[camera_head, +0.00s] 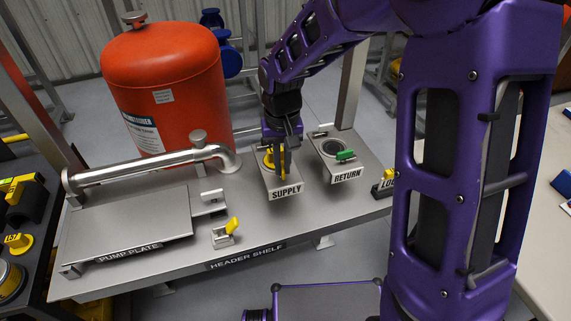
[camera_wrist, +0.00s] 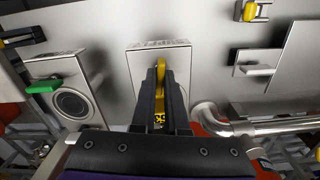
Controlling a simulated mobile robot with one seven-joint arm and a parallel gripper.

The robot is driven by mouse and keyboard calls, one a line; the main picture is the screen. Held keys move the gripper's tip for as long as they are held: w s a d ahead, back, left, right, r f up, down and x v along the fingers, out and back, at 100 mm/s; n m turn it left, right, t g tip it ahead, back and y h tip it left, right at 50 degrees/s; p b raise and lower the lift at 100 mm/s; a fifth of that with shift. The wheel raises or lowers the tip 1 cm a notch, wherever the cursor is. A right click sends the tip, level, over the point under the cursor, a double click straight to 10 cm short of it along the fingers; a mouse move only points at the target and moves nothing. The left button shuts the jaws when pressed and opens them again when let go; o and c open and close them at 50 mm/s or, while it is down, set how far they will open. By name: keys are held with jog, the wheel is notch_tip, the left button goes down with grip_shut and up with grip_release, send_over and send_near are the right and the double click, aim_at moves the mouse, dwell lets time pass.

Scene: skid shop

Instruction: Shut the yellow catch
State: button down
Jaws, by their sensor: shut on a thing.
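The jaws (camera_wrist: 160,115) are shut on a yellow upright part (camera_wrist: 160,68) at that block. The lower end of this part and its seat are mostly hidden by the fingers.
The RETURN block (camera_head: 347,174) with a green lever (camera_head: 345,155) stands to the right of SUPPLY. The pump plate (camera_head: 130,226), a bent pipe (camera_head: 150,168) and a red tank (camera_head: 170,85) are to the left. Bare shelf lies between catch and SUPPLY.

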jog(key=shift+n, duration=0.6)
jog(key=shift+r+n+p, duration=0.1)
jog(key=shift+n+p, duration=0.2)
jog(key=shift+p, duration=0.05)
jog(key=c, duration=0.9)
grip_release()
jog(key=shift+c, duration=0.2)
jog(key=shift+r+p, duration=1.5)
jog(key=shift+r, duration=1.9)
